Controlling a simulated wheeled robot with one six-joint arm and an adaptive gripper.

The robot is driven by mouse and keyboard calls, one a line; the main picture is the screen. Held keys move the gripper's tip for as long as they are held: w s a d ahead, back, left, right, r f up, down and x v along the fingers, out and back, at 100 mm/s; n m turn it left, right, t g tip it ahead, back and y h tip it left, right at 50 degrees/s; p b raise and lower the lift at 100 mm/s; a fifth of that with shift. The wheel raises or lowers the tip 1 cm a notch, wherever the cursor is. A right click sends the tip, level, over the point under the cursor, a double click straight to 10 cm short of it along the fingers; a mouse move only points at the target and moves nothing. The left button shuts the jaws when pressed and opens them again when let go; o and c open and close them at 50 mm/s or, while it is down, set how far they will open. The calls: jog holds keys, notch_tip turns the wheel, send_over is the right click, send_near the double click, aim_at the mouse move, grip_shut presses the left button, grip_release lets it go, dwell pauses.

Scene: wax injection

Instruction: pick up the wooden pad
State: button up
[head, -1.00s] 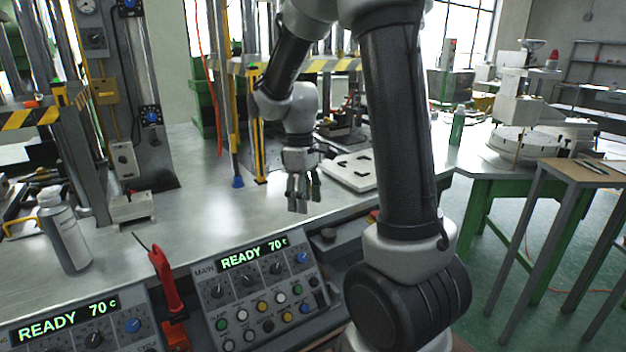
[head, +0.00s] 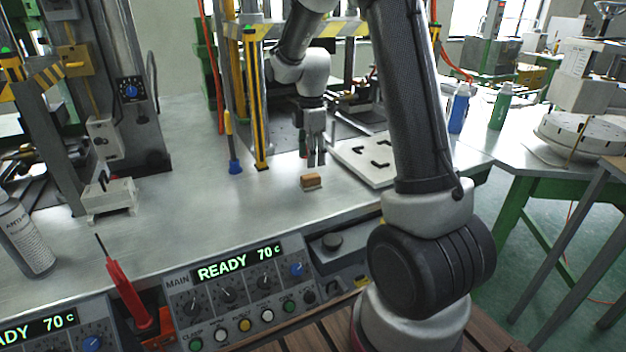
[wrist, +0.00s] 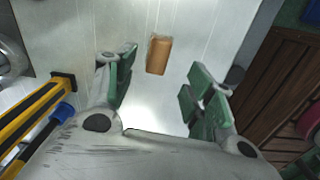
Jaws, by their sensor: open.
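My gripper (head: 316,160) hangs above and slightly behind the pad in the head view, fingers pointing down. In the wrist view my gripper (wrist: 163,80) has its green-padded fingers spread wide with nothing between them. The pad is not touched.
A white board with black corner marks (head: 362,158) lies right of the pad. A yellow-and-black post (head: 256,100) and a blue-tipped rod (head: 234,150) stand to the left. The control panel (head: 240,290) lines the front edge.

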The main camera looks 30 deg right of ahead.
aim_at(311, 176)
jog(key=shift+f+n, duration=0.35)
jog(key=shift+n, duration=0.05)
notch_tip(311, 176, down, 7)
jog(key=shift+w+a+f, duration=0.1)
jog(key=shift+w, duration=0.05)
jog(key=c, duration=1.1)
